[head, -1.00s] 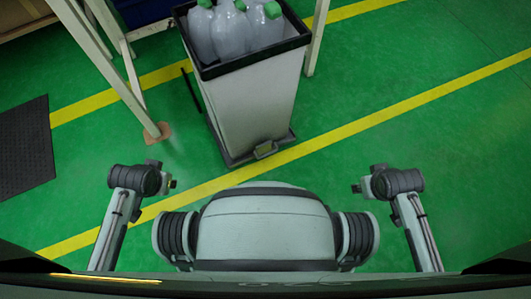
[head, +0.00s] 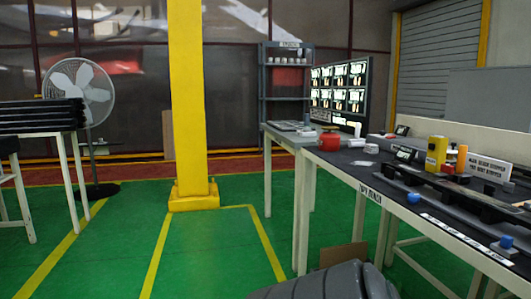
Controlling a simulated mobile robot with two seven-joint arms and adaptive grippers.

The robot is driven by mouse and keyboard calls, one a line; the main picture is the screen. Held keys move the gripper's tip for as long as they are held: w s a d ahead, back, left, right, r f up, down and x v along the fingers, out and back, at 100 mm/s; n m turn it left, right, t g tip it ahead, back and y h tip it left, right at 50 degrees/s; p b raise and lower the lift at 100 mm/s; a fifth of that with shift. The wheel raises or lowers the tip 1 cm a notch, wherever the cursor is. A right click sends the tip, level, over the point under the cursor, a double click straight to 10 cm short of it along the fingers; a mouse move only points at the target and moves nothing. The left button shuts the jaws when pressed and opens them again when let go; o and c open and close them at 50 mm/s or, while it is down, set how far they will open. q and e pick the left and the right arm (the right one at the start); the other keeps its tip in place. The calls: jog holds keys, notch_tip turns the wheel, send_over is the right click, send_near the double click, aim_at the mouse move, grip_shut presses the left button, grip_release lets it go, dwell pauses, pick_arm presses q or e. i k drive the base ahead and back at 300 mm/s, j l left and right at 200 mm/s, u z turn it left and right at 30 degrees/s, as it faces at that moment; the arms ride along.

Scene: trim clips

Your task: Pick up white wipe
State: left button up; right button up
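A small white item (head: 371,148) lies on the dark top of the long workbench (head: 413,209) at the right. A flat pale item (head: 361,163) lies just nearer. Both are too small to tell whether either is the white wipe. A red pot-like container (head: 329,141) stands beside them at the bench's far end. Neither of my grippers is in view. Only a dark ribbed part of my own body shows at the bottom edge.
The bench also holds a yellow device (head: 436,153) and a long dark rail (head: 440,190). A yellow pillar (head: 187,100) stands left of centre. A fan (head: 80,90) and table are at the left. Green floor between pillar and bench is open.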

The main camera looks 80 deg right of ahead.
aim_at(370, 148)
jog(key=j+z, duration=0.4)
jog(key=j, duration=0.25)
jog(key=l+z, duration=0.1)
jog(key=z, duration=1.7)
jog(key=i+l+z, duration=0.15)
jog(key=z, duration=0.35)
jog(key=i+z, duration=0.25)
jog(key=z, duration=0.25)
